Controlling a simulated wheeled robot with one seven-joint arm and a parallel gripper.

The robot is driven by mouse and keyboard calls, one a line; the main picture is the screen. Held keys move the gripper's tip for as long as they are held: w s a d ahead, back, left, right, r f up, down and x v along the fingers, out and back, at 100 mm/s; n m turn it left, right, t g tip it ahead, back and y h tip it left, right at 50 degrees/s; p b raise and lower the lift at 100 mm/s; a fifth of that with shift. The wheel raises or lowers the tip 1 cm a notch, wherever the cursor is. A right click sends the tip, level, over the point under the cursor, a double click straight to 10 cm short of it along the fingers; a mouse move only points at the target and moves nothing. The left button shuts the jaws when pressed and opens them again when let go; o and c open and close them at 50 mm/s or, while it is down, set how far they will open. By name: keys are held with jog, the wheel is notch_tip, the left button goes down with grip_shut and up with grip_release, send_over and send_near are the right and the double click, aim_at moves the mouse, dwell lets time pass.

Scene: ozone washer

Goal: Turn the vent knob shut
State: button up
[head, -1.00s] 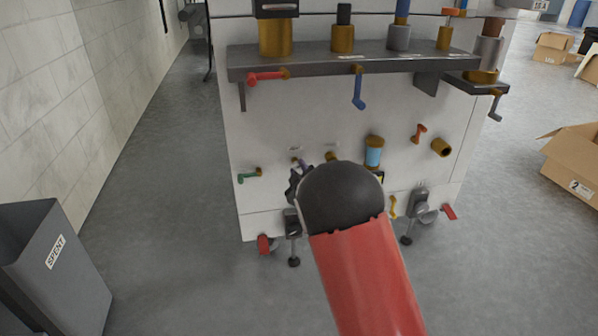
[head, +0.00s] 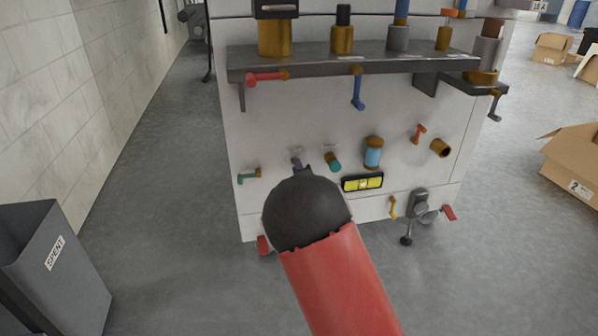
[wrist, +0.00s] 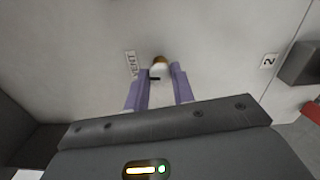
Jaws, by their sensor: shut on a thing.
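The vent knob (wrist: 159,61), with a brass base and a pale body, sticks out of the white panel in the wrist view. A label reading VENT (wrist: 131,63) is just left of it. My gripper (wrist: 160,70) is shut on the knob, with one purple finger on each side of it. A dark mark shows on the knob's pale face. In the head view my black wrist and red arm hide the knob and most of the gripper.
A teal-ended brass fitting (head: 333,162), a yellow level (head: 362,182) and a green lever (head: 248,175) are close by on the panel. A grey shelf (head: 310,64) with valves juts out above. A grey SPENT bin (head: 60,275) stands at left.

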jog(key=shift+n, duration=0.6)
jog(key=o, duration=1)
jog(key=shift+s, duration=0.1)
jog(key=v, duration=0.7)
jog(key=shift+s+d+p, duration=0.1)
jog(key=shift+s+p, duration=0.2)
jog(key=shift+s, duration=0.05)
